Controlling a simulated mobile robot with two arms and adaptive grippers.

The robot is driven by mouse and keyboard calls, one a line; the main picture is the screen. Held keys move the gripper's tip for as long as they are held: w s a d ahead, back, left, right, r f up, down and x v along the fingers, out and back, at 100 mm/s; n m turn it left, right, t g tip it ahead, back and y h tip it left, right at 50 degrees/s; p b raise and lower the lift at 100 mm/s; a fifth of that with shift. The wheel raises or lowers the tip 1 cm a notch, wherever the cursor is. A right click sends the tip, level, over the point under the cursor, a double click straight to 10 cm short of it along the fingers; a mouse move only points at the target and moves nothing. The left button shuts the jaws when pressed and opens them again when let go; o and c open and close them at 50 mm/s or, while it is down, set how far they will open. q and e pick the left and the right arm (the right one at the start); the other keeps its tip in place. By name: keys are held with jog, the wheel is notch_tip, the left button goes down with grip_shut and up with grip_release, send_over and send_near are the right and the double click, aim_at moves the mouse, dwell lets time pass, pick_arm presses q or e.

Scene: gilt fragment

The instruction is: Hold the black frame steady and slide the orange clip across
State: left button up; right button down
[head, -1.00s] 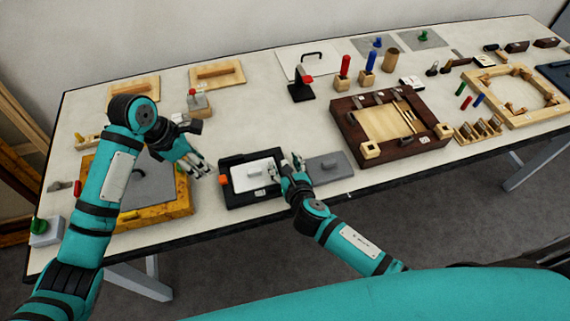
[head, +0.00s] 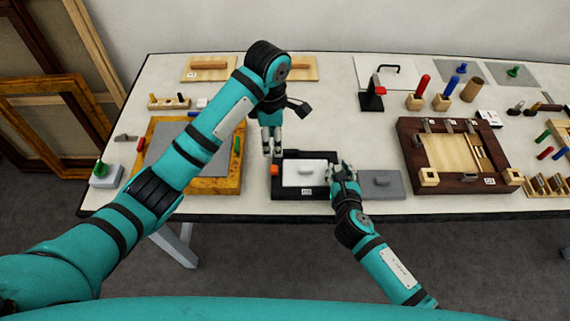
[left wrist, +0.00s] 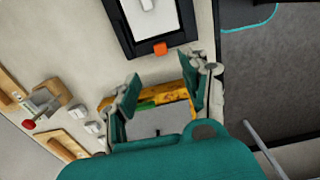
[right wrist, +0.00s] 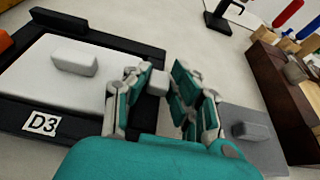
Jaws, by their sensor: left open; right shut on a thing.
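The black frame (head: 288,191) lies on the table with a white panel and grey knob inside it. Its near rim also shows in the right wrist view (right wrist: 75,138). The orange clip (head: 274,169) sits on the frame's left rim; it also shows in the left wrist view (left wrist: 160,48). My left gripper (head: 272,152) is open, close to the clip on its far side, with nothing between the fingers. My right gripper (head: 343,172) is shut at the frame's right side, on a small light block (right wrist: 158,83) there; its fingers partly hide the contact.
A grey plate (head: 382,186) with a knob lies right of the frame. A yellow-framed board (head: 222,187) is close on the left. A dark wooden tray (head: 411,160) stands further right. A black stand (head: 371,101) is behind. The table's front edge is near.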

aim_at(274, 168)
pick_arm(q)
notch_tip(274, 168, down, 12)
jog(key=shift+a+r, duration=0.15)
dwell(0.4)
grip_shut()
